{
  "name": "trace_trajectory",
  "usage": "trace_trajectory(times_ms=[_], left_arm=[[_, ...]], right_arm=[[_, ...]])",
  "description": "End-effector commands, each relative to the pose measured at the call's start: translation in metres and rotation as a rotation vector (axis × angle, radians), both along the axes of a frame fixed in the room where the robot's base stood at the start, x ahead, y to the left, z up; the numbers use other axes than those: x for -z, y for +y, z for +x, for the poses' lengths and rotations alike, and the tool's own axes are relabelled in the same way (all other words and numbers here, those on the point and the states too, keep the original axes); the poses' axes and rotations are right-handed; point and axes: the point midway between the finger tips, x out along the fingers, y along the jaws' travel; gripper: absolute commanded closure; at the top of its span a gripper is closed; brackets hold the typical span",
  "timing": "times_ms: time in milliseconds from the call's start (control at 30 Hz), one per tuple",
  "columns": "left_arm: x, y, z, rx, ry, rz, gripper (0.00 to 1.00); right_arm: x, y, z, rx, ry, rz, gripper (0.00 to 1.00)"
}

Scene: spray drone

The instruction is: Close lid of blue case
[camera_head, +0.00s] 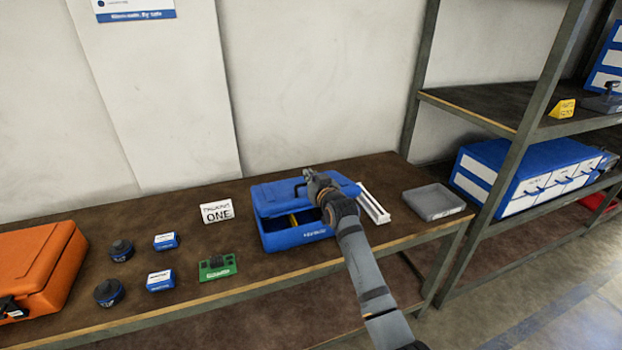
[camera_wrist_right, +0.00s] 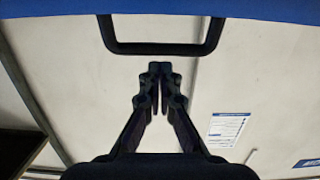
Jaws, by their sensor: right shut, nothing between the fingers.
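The blue case (camera_head: 296,236) sits on the brown table with its lid (camera_head: 277,197) partly open, tilted over the back of the case. A yellow strip shows inside the opening. My right gripper (camera_head: 308,175) is shut and empty at the lid's upper edge; I cannot tell whether it touches the lid. In the right wrist view the shut fingertips (camera_wrist_right: 160,68) point towards a black handle (camera_wrist_right: 160,48), with the blue lid edge (camera_wrist_right: 250,10) above it. My arm hides part of the case's right side. The left gripper is not in view.
A white slotted rack (camera_head: 373,204) lies right of the case, then a grey tray (camera_head: 433,202). To the left are a sign (camera_head: 217,212), a green board (camera_head: 218,267), small boxes (camera_head: 165,241), black round parts (camera_head: 121,250) and an orange case (camera_head: 40,262). Shelving stands at right.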

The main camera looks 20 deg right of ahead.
Motion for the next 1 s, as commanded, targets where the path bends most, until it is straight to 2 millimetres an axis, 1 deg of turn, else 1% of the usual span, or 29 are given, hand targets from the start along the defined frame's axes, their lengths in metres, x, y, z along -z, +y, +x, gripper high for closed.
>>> trace_trajectory(times_ms=[33,200,567,633,667,700,733,833,1000], left_arm=[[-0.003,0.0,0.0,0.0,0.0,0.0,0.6],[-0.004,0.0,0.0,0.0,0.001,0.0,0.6],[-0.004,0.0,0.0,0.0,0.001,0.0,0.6],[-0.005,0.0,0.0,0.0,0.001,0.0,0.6],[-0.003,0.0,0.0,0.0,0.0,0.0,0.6],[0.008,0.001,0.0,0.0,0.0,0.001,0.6],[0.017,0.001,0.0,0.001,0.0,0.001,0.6],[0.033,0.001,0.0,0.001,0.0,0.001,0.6],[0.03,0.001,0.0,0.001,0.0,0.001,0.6]], right_arm=[[0.002,0.0,-0.003,0.0,-0.002,-0.001,1.0],[0.011,0.0,-0.007,0.0,-0.004,-0.001,1.0],[0.015,-0.001,-0.009,0.001,-0.003,-0.001,1.0],[0.023,-0.001,-0.015,0.001,-0.002,-0.001,1.0],[0.031,-0.001,-0.018,0.0,-0.003,-0.001,1.0],[0.045,-0.001,-0.023,0.0,-0.019,0.001,1.0],[0.052,-0.001,-0.026,0.0,-0.04,0.001,1.0],[0.064,-0.001,-0.032,0.0,-0.094,0.002,1.0],[0.072,-0.002,-0.04,0.0,-0.102,0.004,1.0]])
